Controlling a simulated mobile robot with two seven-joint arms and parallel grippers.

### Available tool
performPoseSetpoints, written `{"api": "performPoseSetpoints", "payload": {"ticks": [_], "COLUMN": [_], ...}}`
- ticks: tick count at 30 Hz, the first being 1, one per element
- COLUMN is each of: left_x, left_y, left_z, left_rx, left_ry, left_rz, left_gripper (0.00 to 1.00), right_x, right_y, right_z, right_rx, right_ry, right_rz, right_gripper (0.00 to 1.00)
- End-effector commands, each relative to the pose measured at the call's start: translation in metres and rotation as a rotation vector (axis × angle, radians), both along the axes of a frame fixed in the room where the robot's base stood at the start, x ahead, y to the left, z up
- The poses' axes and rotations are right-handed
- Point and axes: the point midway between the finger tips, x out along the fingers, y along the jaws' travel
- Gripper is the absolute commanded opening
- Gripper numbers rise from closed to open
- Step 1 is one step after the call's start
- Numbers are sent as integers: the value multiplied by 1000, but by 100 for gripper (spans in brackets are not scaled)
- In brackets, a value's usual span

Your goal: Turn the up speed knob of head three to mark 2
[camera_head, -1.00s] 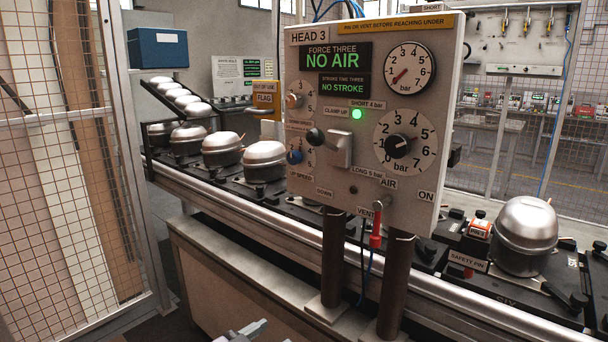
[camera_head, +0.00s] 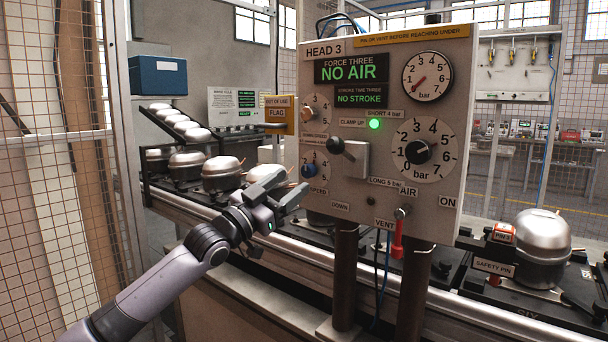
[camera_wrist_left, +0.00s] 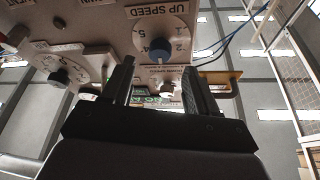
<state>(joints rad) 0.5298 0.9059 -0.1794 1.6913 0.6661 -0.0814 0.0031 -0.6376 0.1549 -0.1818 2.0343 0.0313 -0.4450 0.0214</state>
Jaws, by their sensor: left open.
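The head three panel (camera_head: 385,215) stands upright, labelled HEAD 3. Its blue up speed knob (camera_head: 308,170) sits low on the left side of the panel, on a white numbered dial. In the left wrist view the blue knob (camera_wrist_left: 158,50) lies beyond and between the fingers, under the UP SPEED label (camera_wrist_left: 160,12). My right gripper is out of view.
A yellow flag bracket (camera_head: 279,115) sticks out left of the panel. Metal compressors (camera_head: 221,173) stand on the line behind.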

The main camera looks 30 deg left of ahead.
Motion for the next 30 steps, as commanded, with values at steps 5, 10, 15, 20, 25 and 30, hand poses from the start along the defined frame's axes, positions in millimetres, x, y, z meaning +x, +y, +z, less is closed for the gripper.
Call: {"api": "performPoseSetpoints", "payload": {"ticks": [5, 10, 15, 20, 25, 30], "left_x": [19, 34, 43, 45, 45, 45], "left_y": [-4, -7, -9, -10, -10, -10], "left_z": [10, 15, 17, 18, 17, 17], "left_rx": [-2, -1, 0, 0, 0, 0], "left_ry": [-1, -1, 0, 1, 1, 1], "left_rz": [0, -1, 0, 0, -1, -1], "left_gripper": [59, 59, 59, 59, 59, 16], "right_x": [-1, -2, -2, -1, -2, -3], "right_y": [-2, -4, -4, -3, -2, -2], "right_z": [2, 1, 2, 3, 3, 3], "right_rx": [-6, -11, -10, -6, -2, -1], "right_ry": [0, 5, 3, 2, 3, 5], "right_rz": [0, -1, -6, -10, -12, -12], "right_gripper": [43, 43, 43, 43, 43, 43]}}
